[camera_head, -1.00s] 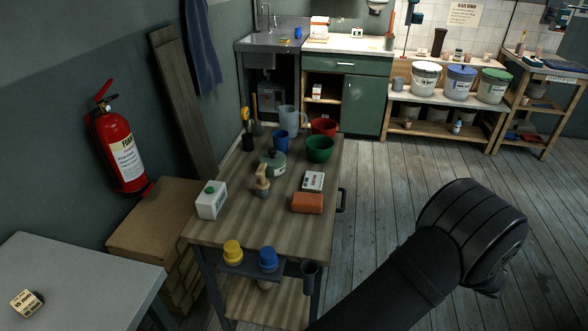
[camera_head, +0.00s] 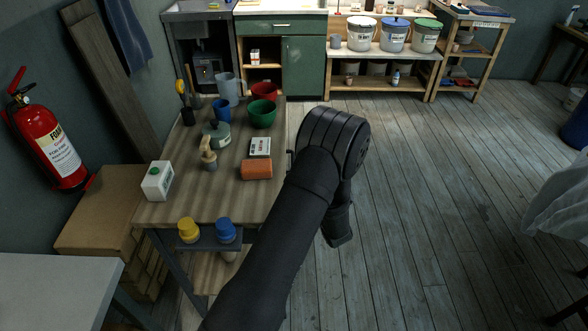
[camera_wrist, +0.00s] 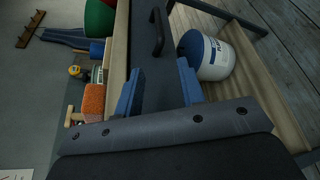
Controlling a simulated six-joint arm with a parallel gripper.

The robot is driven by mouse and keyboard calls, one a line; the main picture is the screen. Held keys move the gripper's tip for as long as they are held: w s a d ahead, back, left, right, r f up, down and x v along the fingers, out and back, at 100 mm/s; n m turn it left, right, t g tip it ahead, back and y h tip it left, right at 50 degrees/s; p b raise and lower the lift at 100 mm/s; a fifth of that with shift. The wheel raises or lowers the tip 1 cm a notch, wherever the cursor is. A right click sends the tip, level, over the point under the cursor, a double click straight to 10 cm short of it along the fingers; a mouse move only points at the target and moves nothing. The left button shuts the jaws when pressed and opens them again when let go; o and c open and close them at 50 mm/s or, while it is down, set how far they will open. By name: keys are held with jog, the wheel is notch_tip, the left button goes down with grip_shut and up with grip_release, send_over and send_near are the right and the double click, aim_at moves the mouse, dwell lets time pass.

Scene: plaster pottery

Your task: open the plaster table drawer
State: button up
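The plaster table (camera_head: 185,208) stands left of centre in the head view, its wooden top carrying several things. In the wrist view, turned sideways, the dark grey drawer front (camera_wrist: 152,68) sits flush under the table edge. Its black bar handle (camera_wrist: 157,32) is beyond my fingertips. My gripper (camera_wrist: 158,76) shows two blue fingers spread apart with nothing between them, pointing along the drawer front toward the handle, apart from it. In the head view my arm hides my gripper and most of the drawer side; only a sliver of handle (camera_head: 290,158) shows.
On the tabletop are an orange block (camera_head: 257,169), a white-labelled box (camera_head: 260,147), a green bowl (camera_head: 262,114) and a red bowl (camera_head: 264,91). A white and blue bucket (camera_wrist: 205,57) stands on the lower shelf. The floor right of the table (camera_head: 430,220) is clear.

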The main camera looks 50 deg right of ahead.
jog(key=x, duration=1.6)
grip_shut()
